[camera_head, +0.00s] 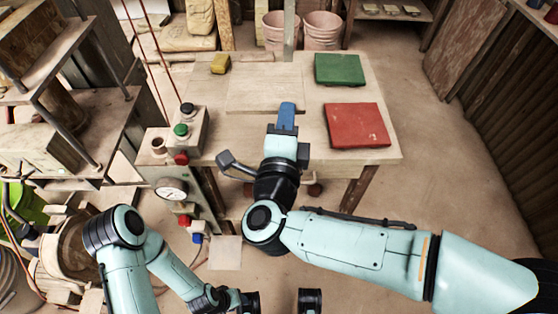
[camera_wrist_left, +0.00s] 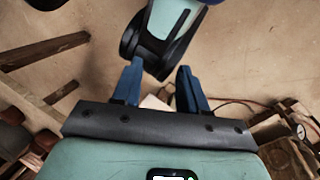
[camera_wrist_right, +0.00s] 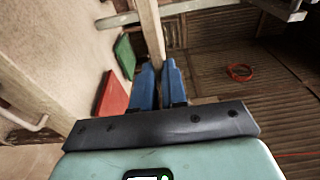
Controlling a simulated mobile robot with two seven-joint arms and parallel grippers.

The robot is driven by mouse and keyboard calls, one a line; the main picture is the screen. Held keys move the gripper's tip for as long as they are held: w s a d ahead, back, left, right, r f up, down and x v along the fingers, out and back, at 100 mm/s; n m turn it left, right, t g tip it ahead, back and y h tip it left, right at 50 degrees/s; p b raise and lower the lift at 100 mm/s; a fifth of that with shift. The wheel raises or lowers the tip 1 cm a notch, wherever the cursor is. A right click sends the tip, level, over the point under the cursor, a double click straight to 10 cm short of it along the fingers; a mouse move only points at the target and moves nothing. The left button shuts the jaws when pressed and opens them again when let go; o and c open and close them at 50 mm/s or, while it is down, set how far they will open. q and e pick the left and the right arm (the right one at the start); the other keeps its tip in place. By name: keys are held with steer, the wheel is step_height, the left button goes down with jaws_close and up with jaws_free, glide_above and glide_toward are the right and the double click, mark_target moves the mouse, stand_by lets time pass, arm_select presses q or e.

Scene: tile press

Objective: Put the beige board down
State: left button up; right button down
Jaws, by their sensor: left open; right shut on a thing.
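The beige board (camera_head: 262,92) is flat and light wood coloured, over the middle of the wooden worktable in the head view. My right gripper (camera_head: 287,106) is shut on its near edge, right of the edge's middle. In the right wrist view the board (camera_wrist_right: 149,28) shows as a narrow strip running away from the closed blue fingers (camera_wrist_right: 158,70). I cannot tell whether the board touches the tabletop. My left gripper (camera_wrist_left: 158,72) is open and empty, low in front of the table; in the head view it is partly cut off at the bottom edge.
A red board (camera_head: 357,125) and a green board (camera_head: 339,69) lie on the right of the worktable (camera_head: 221,136). A yellow block (camera_head: 220,64) lies at the back left. A control box (camera_head: 187,130) with buttons and a gauge (camera_head: 171,190) stand at the left. Pink buckets (camera_head: 322,30) stand behind.

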arm_select(q)
steer(key=w+a+f+t+y+b, duration=0.1)
steer(key=w+a+f+t+b, duration=0.1)
steer(key=w, duration=0.5)
step_height(320, 180, down, 3)
steer(key=shift+w+a+f+n+b, duration=0.2)
steer(key=shift+a+n+b, duration=0.1)
steer(key=shift+a+b, duration=0.7)
arm_select(e)
step_height(320, 180, down, 17)
arm_select(q)
steer(key=shift+s+d, duration=0.1)
steer(key=shift+d, duration=0.05)
arm_select(e)
steer(key=shift+f, duration=0.15)
steer(key=c, duration=1.2)
jaws_free()
arm_select(q)
steer(key=shift+f, duration=0.2)
arm_select(e)
steer(key=shift+o, duration=0.2)
